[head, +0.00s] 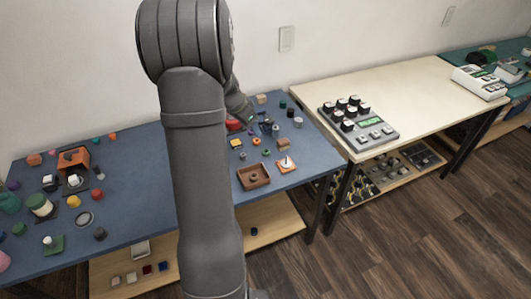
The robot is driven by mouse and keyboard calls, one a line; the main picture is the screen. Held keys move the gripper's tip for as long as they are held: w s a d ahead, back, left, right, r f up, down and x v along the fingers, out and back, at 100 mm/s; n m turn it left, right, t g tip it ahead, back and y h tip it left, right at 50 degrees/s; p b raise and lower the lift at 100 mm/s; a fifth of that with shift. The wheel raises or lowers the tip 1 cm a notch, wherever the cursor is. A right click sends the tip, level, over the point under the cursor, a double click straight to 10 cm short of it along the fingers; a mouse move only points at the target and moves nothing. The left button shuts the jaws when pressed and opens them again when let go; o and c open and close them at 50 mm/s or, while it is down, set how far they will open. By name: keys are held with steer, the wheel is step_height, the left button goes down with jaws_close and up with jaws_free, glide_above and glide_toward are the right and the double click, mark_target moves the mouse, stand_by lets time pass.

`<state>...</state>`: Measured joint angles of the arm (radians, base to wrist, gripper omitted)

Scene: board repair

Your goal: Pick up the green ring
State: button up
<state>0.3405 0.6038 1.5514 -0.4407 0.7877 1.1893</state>
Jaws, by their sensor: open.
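A small green ring (266,153) appears to lie flat on the blue table, right of my arm and behind the brown tray. It is very small in this view, so its centre hole is hard to make out. My gripper (253,123) is over the back part of the table, largely hidden behind my own arm. It is open, apart from the green ring and farther back than it. Nothing is visibly held.
A brown tray (254,177) and an orange board with a white peg (286,164) stand near the front edge. An orange-red ring (256,142), a yellow block (236,143) and a brown block (284,144) lie near the green ring. My arm hides the table's middle.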

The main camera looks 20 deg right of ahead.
glide_above(264, 152)
steer(key=s+a, duration=0.1)
steer(key=a, duration=0.1)
step_height(264, 152, down, 12)
steer(key=shift+d+r, duration=0.1)
steer(key=shift+w+x, duration=0.15)
steer(key=shift+x, duration=1.15)
steer(key=shift+w+x, duration=0.15)
steer(key=shift+x, duration=1.15)
steer(key=shift+d+r, duration=0.1)
steer(key=shift+d, duration=0.05)
steer(key=c, duration=1)
